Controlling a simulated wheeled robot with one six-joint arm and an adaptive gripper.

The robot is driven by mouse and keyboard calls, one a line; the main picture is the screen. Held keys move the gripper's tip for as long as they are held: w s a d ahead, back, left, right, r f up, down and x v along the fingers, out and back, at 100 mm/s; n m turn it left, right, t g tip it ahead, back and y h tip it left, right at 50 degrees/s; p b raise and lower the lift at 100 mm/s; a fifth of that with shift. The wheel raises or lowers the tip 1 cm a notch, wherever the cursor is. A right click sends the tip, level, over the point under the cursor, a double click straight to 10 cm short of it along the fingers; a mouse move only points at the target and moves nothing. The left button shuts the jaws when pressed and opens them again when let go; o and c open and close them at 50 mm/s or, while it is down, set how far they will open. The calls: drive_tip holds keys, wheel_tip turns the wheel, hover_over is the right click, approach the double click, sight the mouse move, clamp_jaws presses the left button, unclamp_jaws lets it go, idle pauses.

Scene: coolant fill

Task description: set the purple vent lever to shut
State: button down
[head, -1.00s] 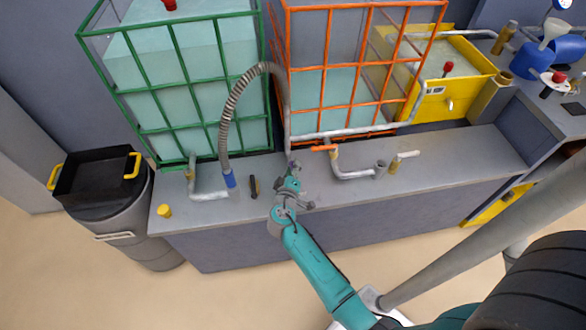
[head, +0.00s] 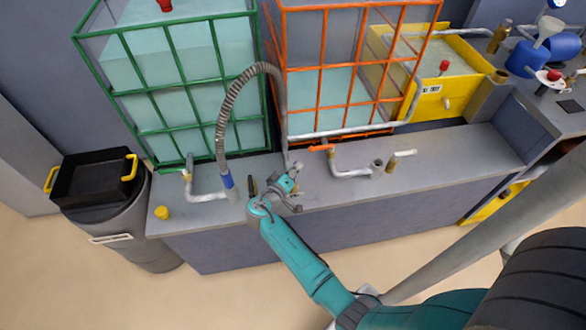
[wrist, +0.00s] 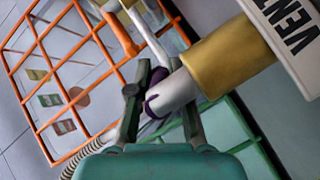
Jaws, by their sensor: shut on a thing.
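The purple vent lever (wrist: 157,76) shows in the wrist view between the two fingers of my gripper (wrist: 160,104), which are closed on it. The lever sits around the pale end of a pipe (wrist: 176,93), beside a brass fitting (wrist: 222,62). A white plate (wrist: 291,38) reading "VENT" is at the upper right. The fingers hide part of the lever, and its exact angle is hard to tell.
The grey bench (head: 440,168) carries pipes and an orange-handled valve (head: 322,148) right of my gripper. A ribbed hose (head: 223,118) with a blue end (head: 227,181) arches to the left. Green (head: 194,98) and orange (head: 322,68) caged tanks stand behind.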

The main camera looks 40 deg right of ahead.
idle(0.3)
drive_tip(key=c, duration=1.1)
unclamp_jaws()
drive_tip(key=v, duration=1.2)
drive_tip(key=shift+w, duration=0.1)
